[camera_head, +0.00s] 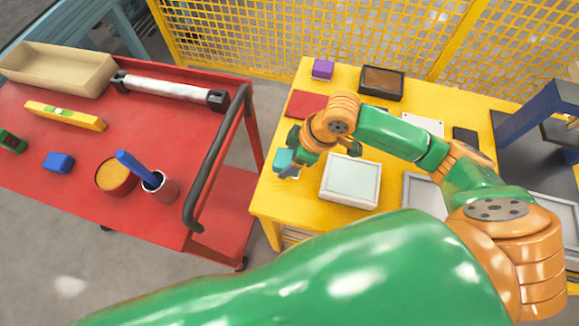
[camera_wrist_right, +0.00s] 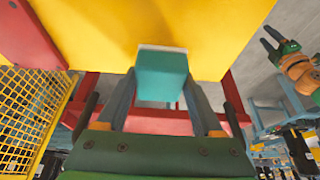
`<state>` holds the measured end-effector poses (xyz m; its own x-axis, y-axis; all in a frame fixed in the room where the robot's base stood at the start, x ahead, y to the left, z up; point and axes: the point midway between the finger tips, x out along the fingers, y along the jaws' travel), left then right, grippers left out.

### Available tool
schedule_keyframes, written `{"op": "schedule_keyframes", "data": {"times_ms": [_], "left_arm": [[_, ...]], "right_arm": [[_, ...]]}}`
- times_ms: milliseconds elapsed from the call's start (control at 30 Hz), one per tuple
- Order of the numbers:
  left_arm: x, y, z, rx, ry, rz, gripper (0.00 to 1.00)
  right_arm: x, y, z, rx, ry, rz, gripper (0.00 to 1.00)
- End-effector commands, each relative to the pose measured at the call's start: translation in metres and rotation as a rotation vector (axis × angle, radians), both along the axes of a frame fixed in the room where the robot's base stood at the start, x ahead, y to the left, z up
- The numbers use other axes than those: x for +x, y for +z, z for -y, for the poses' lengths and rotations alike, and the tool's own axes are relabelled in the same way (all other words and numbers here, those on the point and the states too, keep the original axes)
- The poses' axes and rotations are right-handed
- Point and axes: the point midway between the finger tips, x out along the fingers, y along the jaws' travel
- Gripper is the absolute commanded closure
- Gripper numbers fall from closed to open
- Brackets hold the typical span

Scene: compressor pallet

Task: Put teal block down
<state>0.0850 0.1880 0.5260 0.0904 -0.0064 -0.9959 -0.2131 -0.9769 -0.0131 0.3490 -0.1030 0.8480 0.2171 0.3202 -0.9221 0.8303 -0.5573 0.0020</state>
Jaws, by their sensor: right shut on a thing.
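The teal block (camera_head: 284,161) is near the left edge of the yellow table in the head view. My right gripper (camera_head: 287,168) is shut on it and partly hides it. In the right wrist view the teal block (camera_wrist_right: 162,76) sits between the two fingers (camera_wrist_right: 160,90), overlapping the table edge. I cannot tell whether the block touches the table. My left gripper (camera_wrist_right: 276,42) shows small at the upper right of the wrist view, with its fingers apart and nothing seen between them.
On the yellow table (camera_head: 271,204), a white tray (camera_head: 350,183) is right of the block. A red item (camera_head: 305,103), purple block (camera_head: 322,69) and dark tray (camera_head: 381,82) are behind. A red cart (camera_head: 60,190) with a dark handle (camera_head: 213,160) stands left, across a floor gap.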

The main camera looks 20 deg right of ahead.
Motion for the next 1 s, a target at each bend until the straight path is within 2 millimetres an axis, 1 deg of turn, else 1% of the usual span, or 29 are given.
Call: {"op": "schedule_keyframes", "data": {"times_ms": [33, 100, 167, 467, 500, 600, 867, 967, 1000], "left_arm": [[0.000, 0.000, 0.000, 0.000, 0.000, 0.000, 0.50], [0.000, 0.000, 0.000, 0.001, 0.000, 0.000, 0.50], [0.000, 0.001, -0.001, 0.001, 0.000, 0.000, 0.50], [0.000, 0.000, -0.001, 0.002, 0.000, 0.000, 0.50], [0.000, 0.000, -0.002, 0.003, 0.000, 0.001, 0.50], [0.000, 0.000, -0.002, 0.003, 0.000, 0.001, 0.50], [0.001, 0.000, -0.002, 0.003, 0.000, 0.002, 0.50], [0.001, 0.003, -0.002, 0.003, 0.000, 0.002, 0.50], [0.001, 0.004, -0.002, 0.003, 0.000, 0.002, 0.50]], "right_arm": [[0.000, -0.011, 0.000, 0.000, -0.002, -0.007, 0.84], [0.000, -0.024, 0.000, -0.001, -0.003, -0.006, 0.84], [0.000, -0.030, 0.000, -0.001, -0.001, -0.002, 0.84], [0.001, -0.033, 0.000, -0.001, -0.001, 0.000, 0.84], [0.001, -0.034, 0.000, -0.001, -0.001, 0.000, 0.26], [0.001, -0.034, 0.000, -0.001, -0.001, 0.000, 0.02], [0.001, -0.033, 0.000, -0.001, -0.001, 0.000, 0.02], [0.000, -0.024, 0.003, 0.000, -0.002, 0.003, 0.02], [-0.002, -0.016, 0.006, 0.000, -0.002, 0.004, 0.02]]}}
